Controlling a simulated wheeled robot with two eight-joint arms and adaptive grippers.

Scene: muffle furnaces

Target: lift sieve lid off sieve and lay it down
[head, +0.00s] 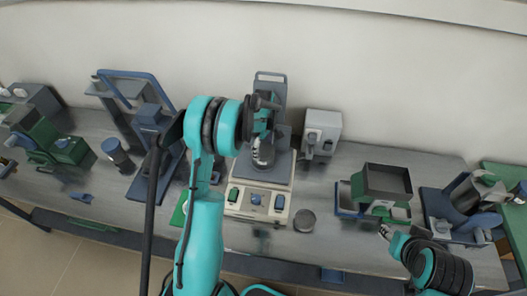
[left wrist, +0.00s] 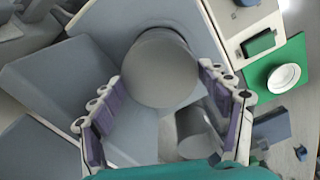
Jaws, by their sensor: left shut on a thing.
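My left gripper (head: 263,148) is over the cream-based machine at the middle of the bench, shut on a grey round piece that I take to be the sieve lid (head: 262,158). In the left wrist view the lid (left wrist: 160,68) is a smooth grey disc between the two purple-padded fingers (left wrist: 160,90). The sieve under it is mostly hidden, and I cannot tell whether the lid touches it. My right gripper (head: 386,233) is by the front right of the bench; its jaws are too small to read.
The cream machine base (head: 258,203) has green and blue controls in front. A short dark grey cylinder (head: 304,220) stands right of it. A grey box (head: 322,130) is behind, and a dark square hopper (head: 387,182) stands to the right. Bare bench (head: 325,195) shows between them.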

